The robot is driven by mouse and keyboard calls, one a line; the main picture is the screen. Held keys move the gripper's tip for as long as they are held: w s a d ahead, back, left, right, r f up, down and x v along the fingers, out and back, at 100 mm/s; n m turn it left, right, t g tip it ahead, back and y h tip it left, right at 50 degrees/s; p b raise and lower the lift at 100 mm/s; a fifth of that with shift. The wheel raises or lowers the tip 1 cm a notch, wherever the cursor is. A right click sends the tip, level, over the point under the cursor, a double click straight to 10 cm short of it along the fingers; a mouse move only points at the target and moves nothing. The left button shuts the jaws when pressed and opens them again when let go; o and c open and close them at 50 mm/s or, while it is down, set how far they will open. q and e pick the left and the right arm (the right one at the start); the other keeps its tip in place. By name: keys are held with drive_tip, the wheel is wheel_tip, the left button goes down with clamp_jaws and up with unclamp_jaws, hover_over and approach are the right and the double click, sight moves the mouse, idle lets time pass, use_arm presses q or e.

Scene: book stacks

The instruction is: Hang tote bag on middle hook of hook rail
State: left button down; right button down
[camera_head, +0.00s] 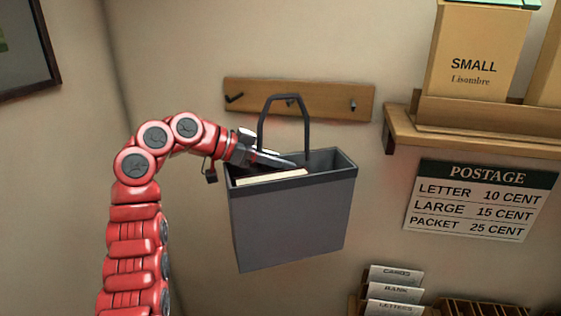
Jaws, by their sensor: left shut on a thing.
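The grey tote bag (292,220) is upright, slightly tilted, in front of the wall, with a dark rim and a pale flat item (270,178) inside its opening. Its dark handle (262,125) stands up as a loop. The wooden hook rail (330,96) is on the wall behind, with a left hook (234,97), a middle hook (291,101) and a right hook (352,104). The top of the handle overlaps the middle hook; I cannot tell whether it is over it. My left gripper (290,162) is shut on the tote bag at its opening. The right gripper is out of view.
A wooden shelf (480,142) with a box marked SMALL (475,55) juts out right of the rail. A postage sign (480,200) hangs below it. Card holders (393,290) stand at the bottom right. A picture frame (30,50) is at the upper left.

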use_arm(q)
drive_tip(key=shift+w+d+p, duration=0.2)
drive_tip(key=shift+w+p, duration=0.45)
drive_tip(key=shift+w, duration=0.2)
drive_tip(key=shift+w+d+p, duration=0.15)
drive_tip(key=shift+w+p, duration=0.45)
drive_tip(key=shift+w, duration=0.2)
drive_tip(key=shift+w+d+f+p, duration=0.15)
drive_tip(key=shift+w+f+p, duration=0.25)
drive_tip(key=shift+w+p, duration=0.3)
drive_tip(key=shift+w+d+f+p, duration=0.15)
drive_tip(key=shift+w+f+p, duration=0.3)
drive_tip(key=shift+w, duration=0.45)
drive_tip(key=shift+w+d+f+p, duration=0.15)
drive_tip(key=shift+w+f+p, duration=0.15)
drive_tip(key=shift+w+p, duration=0.45)
drive_tip(key=c, duration=0.8)
unclamp_jaws()
drive_tip(key=shift+f, duration=0.15)
